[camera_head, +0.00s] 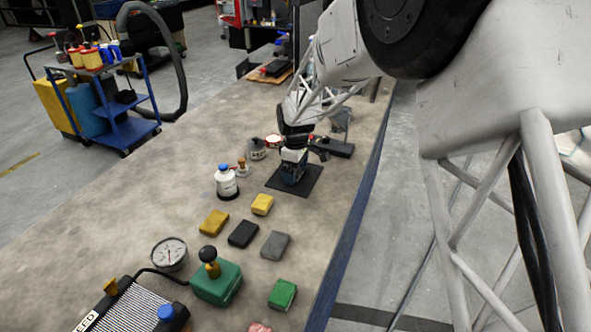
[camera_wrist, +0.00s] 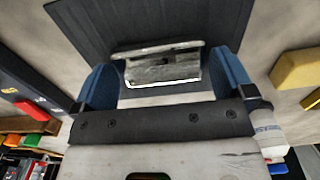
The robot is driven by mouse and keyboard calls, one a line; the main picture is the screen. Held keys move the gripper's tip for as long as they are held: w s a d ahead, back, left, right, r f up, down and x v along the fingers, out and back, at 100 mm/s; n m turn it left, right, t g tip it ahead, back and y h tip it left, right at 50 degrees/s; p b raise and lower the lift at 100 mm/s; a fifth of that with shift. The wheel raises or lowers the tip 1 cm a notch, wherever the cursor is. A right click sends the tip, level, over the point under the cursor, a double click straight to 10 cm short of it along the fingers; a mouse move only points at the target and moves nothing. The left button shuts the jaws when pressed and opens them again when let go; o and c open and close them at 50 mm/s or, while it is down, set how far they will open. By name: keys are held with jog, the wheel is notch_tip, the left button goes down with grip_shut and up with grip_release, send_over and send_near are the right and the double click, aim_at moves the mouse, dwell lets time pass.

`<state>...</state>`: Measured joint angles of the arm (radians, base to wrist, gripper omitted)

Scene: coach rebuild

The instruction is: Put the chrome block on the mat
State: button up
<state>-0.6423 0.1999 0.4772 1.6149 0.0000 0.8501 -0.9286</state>
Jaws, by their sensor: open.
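The chrome block (camera_wrist: 162,68) shows in the wrist view as a shiny grey piece between my blue fingers, over the dark mat (camera_wrist: 140,25). Its lower side has a bright edge. I cannot tell whether it rests flat on the mat. My gripper (camera_wrist: 163,78) is open, with a finger on either side of the block. In the head view my gripper (camera_head: 293,178) is low over the square black mat (camera_head: 311,184) and hides the block there.
A white bottle with a blue cap (camera_head: 226,182) stands left of the mat. Yellow (camera_head: 262,204), black (camera_head: 243,234), grey (camera_head: 275,245) and green (camera_head: 282,294) blocks lie nearer. A black object (camera_head: 338,148) lies behind the mat. The table's edge is close on the right.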

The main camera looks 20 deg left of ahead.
aim_at(298, 172)
notch_tip(298, 172, up, 12)
dwell(0.6)
dwell(0.8)
jog(key=s+d+r+m, duration=0.3)
jog(key=s+d+r, duration=0.1)
jog(key=d, duration=0.6)
jog(key=s+d+r+m+t, duration=0.1)
jog(key=s+d+r+m, duration=0.25)
jog(key=d, duration=0.75)
jog(key=s+d+r+m, duration=0.3)
jog(key=s+d+r, duration=0.15)
jog(key=d, duration=0.55)
jog(key=s+d+f+m, duration=0.1)
jog(key=s+d+m, duration=0.3)
jog(key=s+d, duration=0.5)
jog(key=s+d+f+m+t, duration=0.1)
jog(key=s+d+m, duration=0.3)
jog(key=s+d, duration=0.5)
jog(key=s+f, duration=0.1)
jog(key=s, duration=0.5)
jog(key=shift+d+f+m+t, duration=0.2)
jog(key=shift+f+m+t, duration=0.1)
jog(key=shift+m, duration=0.05)
